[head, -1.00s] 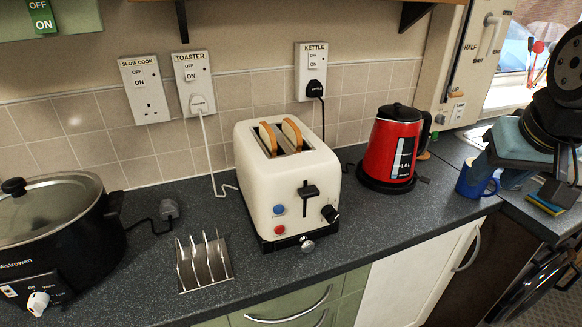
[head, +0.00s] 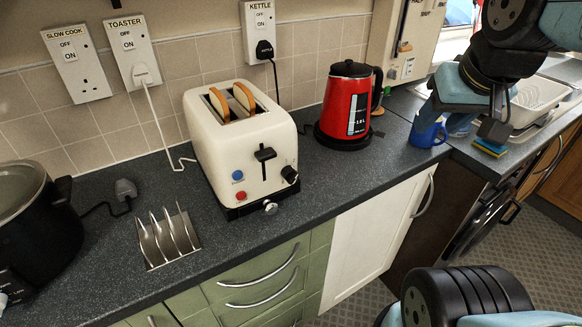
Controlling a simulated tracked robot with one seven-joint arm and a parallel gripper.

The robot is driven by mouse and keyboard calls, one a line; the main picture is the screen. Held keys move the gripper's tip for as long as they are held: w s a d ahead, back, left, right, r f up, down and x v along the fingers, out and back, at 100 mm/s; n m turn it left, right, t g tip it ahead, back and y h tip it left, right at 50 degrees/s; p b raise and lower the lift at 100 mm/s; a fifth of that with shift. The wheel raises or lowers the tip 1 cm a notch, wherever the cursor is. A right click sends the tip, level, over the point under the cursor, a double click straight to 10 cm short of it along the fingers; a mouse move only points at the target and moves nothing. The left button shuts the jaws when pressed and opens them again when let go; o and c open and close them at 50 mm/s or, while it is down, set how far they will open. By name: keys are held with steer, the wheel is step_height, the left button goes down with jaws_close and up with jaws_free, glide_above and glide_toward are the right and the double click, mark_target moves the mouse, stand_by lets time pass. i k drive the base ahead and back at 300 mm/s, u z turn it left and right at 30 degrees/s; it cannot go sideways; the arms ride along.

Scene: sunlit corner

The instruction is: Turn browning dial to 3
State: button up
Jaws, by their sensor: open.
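The cream toaster (head: 215,150) stands on the counter with two slices of bread (head: 243,97) in its slots. Its front has a black lever (head: 265,155), a black knob (head: 289,174), a blue button (head: 238,175), a red button (head: 240,196) and a silver knob (head: 270,207) low down. Which knob is the browning dial, and its numbers, I cannot read. My gripper (head: 492,122) is open at the upper right, well right of the toaster and apart from it, with no object visible between its fingers. My arm hides part of its far side.
A red kettle (head: 342,105) stands right of the toaster, with a blue mug (head: 424,134) and sponge (head: 490,148) beyond. A metal toast rack (head: 168,238) and black slow cooker (head: 35,225) are at left. The counter's front strip is clear.

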mark_target(289, 173)
steer(key=u, duration=0.85)
steer(key=k, duration=1.7)
steer(key=z, duration=0.9)
steer(key=i, duration=0.5)
steer(key=u, duration=0.05)
